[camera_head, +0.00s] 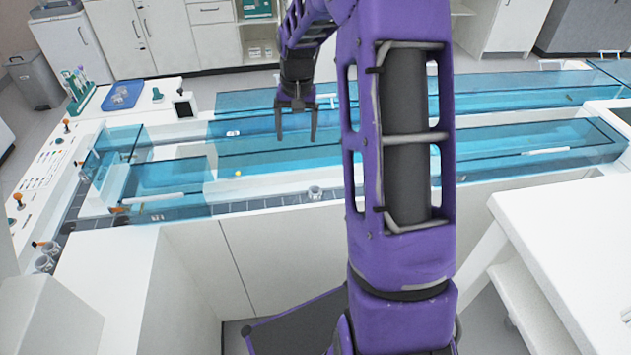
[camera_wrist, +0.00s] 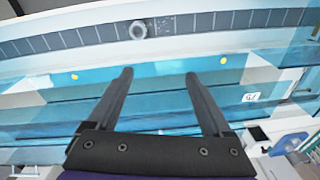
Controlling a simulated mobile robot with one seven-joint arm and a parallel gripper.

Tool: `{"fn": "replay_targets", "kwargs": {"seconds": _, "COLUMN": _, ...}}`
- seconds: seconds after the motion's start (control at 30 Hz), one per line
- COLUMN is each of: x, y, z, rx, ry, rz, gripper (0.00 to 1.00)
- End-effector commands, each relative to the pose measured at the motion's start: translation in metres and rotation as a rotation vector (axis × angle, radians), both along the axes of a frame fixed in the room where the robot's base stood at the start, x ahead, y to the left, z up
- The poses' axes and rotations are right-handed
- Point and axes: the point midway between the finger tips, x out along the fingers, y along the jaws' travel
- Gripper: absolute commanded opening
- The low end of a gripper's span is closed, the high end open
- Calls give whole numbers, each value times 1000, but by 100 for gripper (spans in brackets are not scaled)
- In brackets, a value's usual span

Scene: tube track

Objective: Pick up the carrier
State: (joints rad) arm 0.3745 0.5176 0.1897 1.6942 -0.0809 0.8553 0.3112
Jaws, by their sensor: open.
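A small grey ring-shaped carrier (camera_head: 315,193) sits on the dark track along the near edge of the machine. It shows near the top of the wrist view (camera_wrist: 138,30), with an opening in its top. My gripper (camera_head: 297,139) is open and empty, pointing down above the blue covers. In the head view it is higher and farther back than the carrier. In the wrist view its fingertips (camera_wrist: 159,76) are apart from the carrier, with blue cover between them. More grey carriers (camera_head: 45,262) stand at the far left end, near an orange-capped tube.
Clear blue covers (camera_head: 270,150) lie over much of the machine, beside the open near track. A blue tray (camera_head: 122,95) and a green tube rack (camera_head: 82,98) stand at the back left. A white table (camera_head: 570,235) stands at the right.

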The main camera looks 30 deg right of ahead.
Motion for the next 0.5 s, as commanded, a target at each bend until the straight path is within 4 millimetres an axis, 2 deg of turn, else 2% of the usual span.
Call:
{"fn": "replay_targets", "kwargs": {"seconds": 0.03, "x": -12, "y": -13, "z": -8, "rx": -3, "ry": 32, "rz": -6, "gripper": 84}}
{"fn": "replay_targets", "kwargs": {"seconds": 0.1, "x": -23, "y": -24, "z": -16, "rx": -8, "ry": 64, "rz": -5, "gripper": 84}}
{"fn": "replay_targets", "kwargs": {"seconds": 0.2, "x": -32, "y": -31, "z": -23, "rx": -13, "ry": 86, "rz": -3, "gripper": 84}}
{"fn": "replay_targets", "kwargs": {"seconds": 0.37, "x": -35, "y": -32, "z": -46, "rx": -13, "ry": 95, "rz": -1, "gripper": 84}}
{"fn": "replay_targets", "kwargs": {"seconds": 0.5, "x": -34, "y": -32, "z": -77, "rx": -12, "ry": 95, "rz": -2, "gripper": 84}}
